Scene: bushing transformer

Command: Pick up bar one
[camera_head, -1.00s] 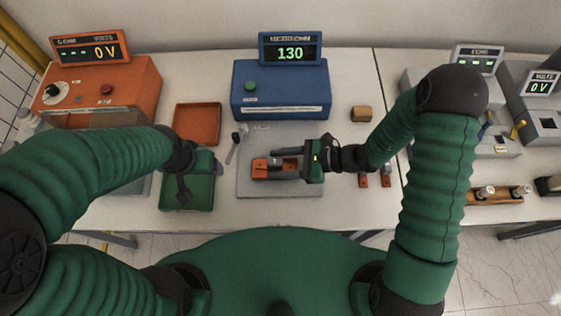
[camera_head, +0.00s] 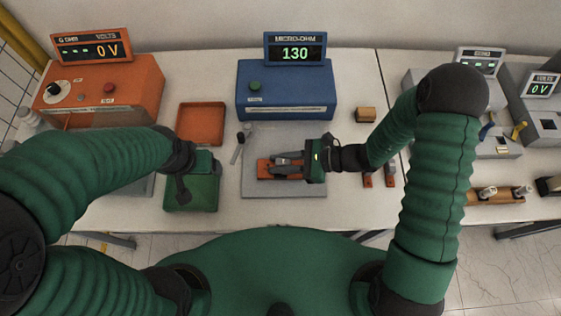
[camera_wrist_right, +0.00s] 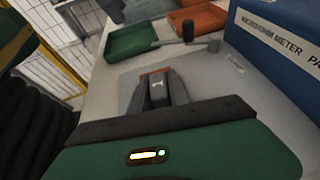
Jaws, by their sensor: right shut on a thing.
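My right gripper (camera_head: 289,165) reaches in from the right over the grey plate (camera_head: 255,138) in front of the blue meter. Its fingers are close together and shut on a bar (camera_head: 264,169), of which orange-brown parts show around and beyond the fingers. In the right wrist view the fingers (camera_wrist_right: 158,91) close on a grey piece with a white mark, and an orange edge shows behind it. Whether the bar is clear of the plate cannot be told. My left gripper (camera_head: 183,188) hangs over the green tray (camera_head: 204,194); its finger opening is unclear.
The blue micro-ohm meter (camera_head: 285,88) reads 130 behind the plate. Two small orange-brown bars (camera_head: 368,180) lie right of my right gripper.

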